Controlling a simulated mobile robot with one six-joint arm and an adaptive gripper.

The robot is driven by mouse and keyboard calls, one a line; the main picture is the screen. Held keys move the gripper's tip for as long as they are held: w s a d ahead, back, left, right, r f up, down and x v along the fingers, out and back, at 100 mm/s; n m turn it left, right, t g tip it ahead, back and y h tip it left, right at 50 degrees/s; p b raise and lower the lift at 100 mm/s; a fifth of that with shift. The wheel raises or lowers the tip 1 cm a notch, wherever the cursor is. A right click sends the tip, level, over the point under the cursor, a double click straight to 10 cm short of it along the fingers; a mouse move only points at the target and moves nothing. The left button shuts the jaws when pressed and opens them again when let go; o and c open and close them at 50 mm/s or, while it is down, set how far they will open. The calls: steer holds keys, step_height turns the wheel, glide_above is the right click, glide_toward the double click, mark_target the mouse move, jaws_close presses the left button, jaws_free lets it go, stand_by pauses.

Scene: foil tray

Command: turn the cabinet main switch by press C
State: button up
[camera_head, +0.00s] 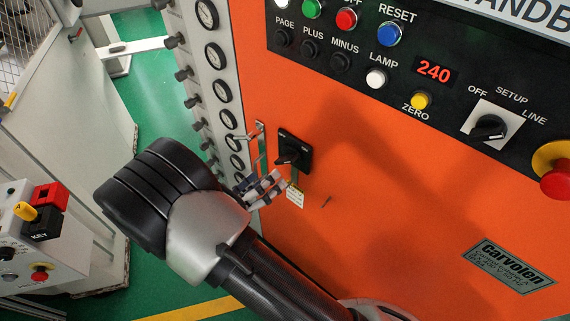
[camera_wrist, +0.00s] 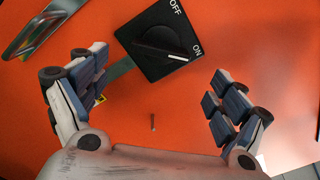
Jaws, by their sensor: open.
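The cabinet main switch is a black square plate with a rotary knob (camera_head: 293,152) on the orange cabinet front. It also shows in the wrist view (camera_wrist: 162,42), where the white line on the knob points toward the ON label. The OFF label is at the plate's upper edge. My gripper (camera_head: 268,186) is just below the switch in the head view. In the wrist view my gripper (camera_wrist: 160,100) is open, with its fingers spread to the left and right below the knob and nothing between them. I cannot tell whether a finger touches the cabinet.
A metal door handle (camera_head: 260,150) is left of the switch; it also shows in the wrist view (camera_wrist: 45,30). A small yellow-white tag (camera_head: 295,195) hangs below the switch. A control panel (camera_head: 450,90) with buttons is above right.

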mark_target(285, 163)
steer(key=b+x, duration=0.1)
steer(key=x, duration=0.6)
steer(key=shift+w+d, duration=0.25)
steer(key=shift+c, duration=0.2)
steer(key=c, duration=1)
